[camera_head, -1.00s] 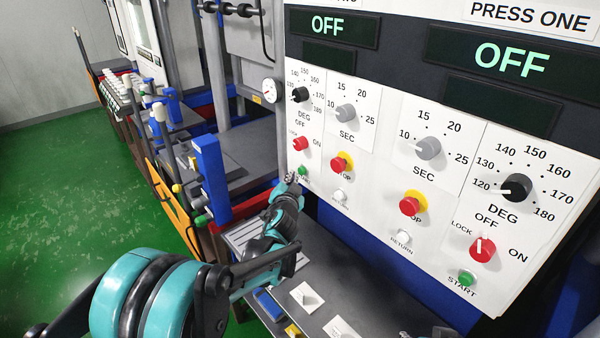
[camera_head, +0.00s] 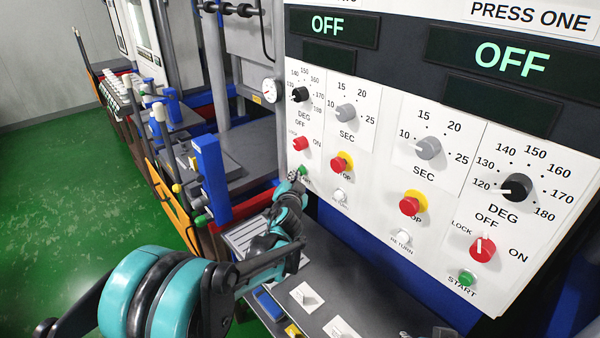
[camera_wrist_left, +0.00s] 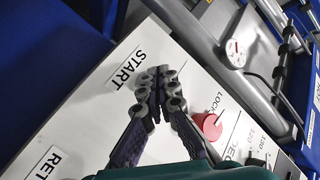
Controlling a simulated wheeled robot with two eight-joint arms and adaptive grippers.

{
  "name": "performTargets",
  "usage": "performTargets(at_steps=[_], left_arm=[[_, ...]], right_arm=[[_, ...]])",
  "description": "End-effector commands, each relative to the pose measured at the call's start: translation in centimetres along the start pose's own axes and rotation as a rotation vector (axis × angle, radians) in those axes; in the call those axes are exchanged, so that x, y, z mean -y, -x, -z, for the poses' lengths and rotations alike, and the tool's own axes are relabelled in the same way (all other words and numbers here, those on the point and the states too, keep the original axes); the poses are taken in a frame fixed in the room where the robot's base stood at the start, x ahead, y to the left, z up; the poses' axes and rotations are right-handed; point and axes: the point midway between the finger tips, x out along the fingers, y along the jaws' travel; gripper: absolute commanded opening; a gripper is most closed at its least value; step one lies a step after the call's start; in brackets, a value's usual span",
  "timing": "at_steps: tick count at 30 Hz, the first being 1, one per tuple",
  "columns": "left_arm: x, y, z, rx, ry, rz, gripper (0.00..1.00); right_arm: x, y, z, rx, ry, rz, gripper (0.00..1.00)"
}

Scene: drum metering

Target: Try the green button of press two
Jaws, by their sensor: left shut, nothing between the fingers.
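The left panel column, under a display reading OFF (camera_head: 328,25), carries press two's controls. Its green start button (camera_head: 304,170) is mostly hidden by my left gripper (camera_head: 294,175). The gripper is shut and empty, its fingertips at the button; I cannot tell whether they touch it or press it in. In the left wrist view the closed fingertips (camera_wrist_left: 158,88) lie beside the START label (camera_wrist_left: 130,68) and cover the button. The red lock knob (camera_head: 300,143) sits just above; it also shows in the left wrist view (camera_wrist_left: 208,126). My right gripper is not in view.
Close right of the gripper are press two's red stop button (camera_head: 339,164) and white return button (camera_head: 340,196). Press one's controls, with their own green start button (camera_head: 467,278), fill the panel's right side. A blue post (camera_head: 211,175) stands left of my arm.

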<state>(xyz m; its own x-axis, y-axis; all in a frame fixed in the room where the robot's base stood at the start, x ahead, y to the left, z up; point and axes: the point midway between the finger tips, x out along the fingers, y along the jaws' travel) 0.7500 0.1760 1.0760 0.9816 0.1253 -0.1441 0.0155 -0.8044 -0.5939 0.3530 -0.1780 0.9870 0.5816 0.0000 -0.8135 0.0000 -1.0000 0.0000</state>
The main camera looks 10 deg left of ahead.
Motion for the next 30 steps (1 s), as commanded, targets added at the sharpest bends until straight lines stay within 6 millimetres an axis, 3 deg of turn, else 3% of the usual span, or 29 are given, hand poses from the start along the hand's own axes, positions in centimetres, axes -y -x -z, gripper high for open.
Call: performTargets(at_steps=[21,30], left_arm=[[-0.26,-0.36,0.28,0.000,0.000,0.000,0.00],[0.39,0.47,-0.37,0.001,0.000,0.001,0.00]], right_arm=[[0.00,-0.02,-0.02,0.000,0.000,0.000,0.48],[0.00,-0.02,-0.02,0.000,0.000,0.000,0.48]])
